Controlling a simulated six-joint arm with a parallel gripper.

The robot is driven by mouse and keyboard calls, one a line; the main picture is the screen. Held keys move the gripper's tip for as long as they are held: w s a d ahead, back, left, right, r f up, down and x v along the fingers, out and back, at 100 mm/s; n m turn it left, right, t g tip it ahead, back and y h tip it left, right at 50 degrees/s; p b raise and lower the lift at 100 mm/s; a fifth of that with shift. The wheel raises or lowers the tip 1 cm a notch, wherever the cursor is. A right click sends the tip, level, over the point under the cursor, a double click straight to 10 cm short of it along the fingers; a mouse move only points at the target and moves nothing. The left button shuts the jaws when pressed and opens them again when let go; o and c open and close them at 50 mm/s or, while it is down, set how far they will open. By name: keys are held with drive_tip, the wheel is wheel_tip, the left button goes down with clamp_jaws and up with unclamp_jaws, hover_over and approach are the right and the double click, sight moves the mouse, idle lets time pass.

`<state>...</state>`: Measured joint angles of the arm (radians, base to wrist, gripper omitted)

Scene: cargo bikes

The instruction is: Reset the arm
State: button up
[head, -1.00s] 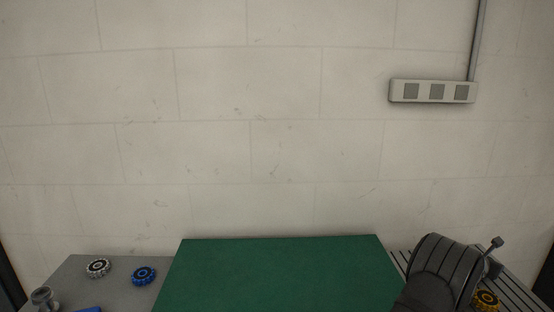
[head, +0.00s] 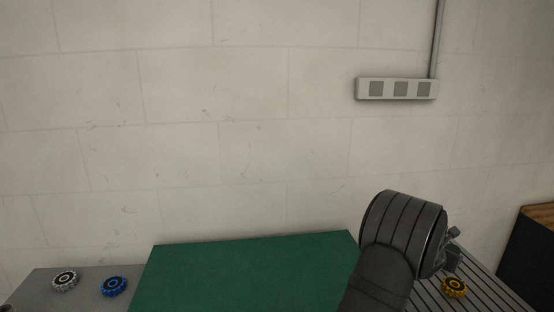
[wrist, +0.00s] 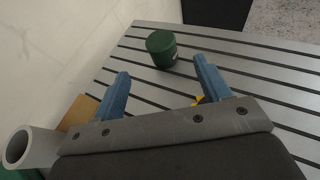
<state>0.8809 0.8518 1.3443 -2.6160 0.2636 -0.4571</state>
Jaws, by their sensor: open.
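My gripper (wrist: 160,85) shows in the wrist view with its two blue fingers spread apart and nothing between them. It is above a grey slotted surface (wrist: 235,85). In the head view my dark arm rises at the lower right and mostly hides the gripper. A dark green cylinder (wrist: 161,47) stands on the slotted surface beyond the fingertips. A yellow part shows partly behind the right finger in the wrist view. A yellow toothed wheel (head: 454,287) lies on the slotted surface in the head view.
A green mat (head: 240,278) covers the middle. A white toothed wheel (head: 66,281) and a blue toothed wheel (head: 114,287) lie on the grey surface at left. A plain block wall stands behind, with a socket strip (head: 397,89). A dark cabinet with a wooden top (head: 538,214) stands at right.

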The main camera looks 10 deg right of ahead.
drive_tip(key=x, duration=1.1)
drive_tip(key=shift+w+d+f, duration=0.15)
drive_tip(key=shift+w+d, duration=0.05)
drive_tip(key=shift+d, duration=0.1)
drive_tip(key=shift+r, duration=3.9)
drive_tip(key=w+a+r+n+t+y, duration=0.1)
drive_tip(key=w+a+r, duration=0.1)
drive_tip(key=w+a, duration=0.4)
drive_tip(key=w+a+r+n+t+y, duration=0.1)
drive_tip(key=w+a, duration=0.5)
drive_tip(key=a, duration=0.7)
drive_tip(key=shift+w+r+n+t, duration=0.2)
drive_tip(key=shift+r+n+t, duration=0.3)
drive_tip(key=shift+r, duration=0.5)
drive_tip(key=m+g+h, duration=0.2)
drive_tip(key=m+g, duration=0.1)
hover_over(452, 249)
drive_tip(key=w, duration=0.2)
drive_tip(key=f, duration=0.4)
drive_tip(key=shift+s+a+f, duration=0.15)
drive_tip(key=shift+a+f, duration=0.05)
drive_tip(key=shift+a, duration=0.15)
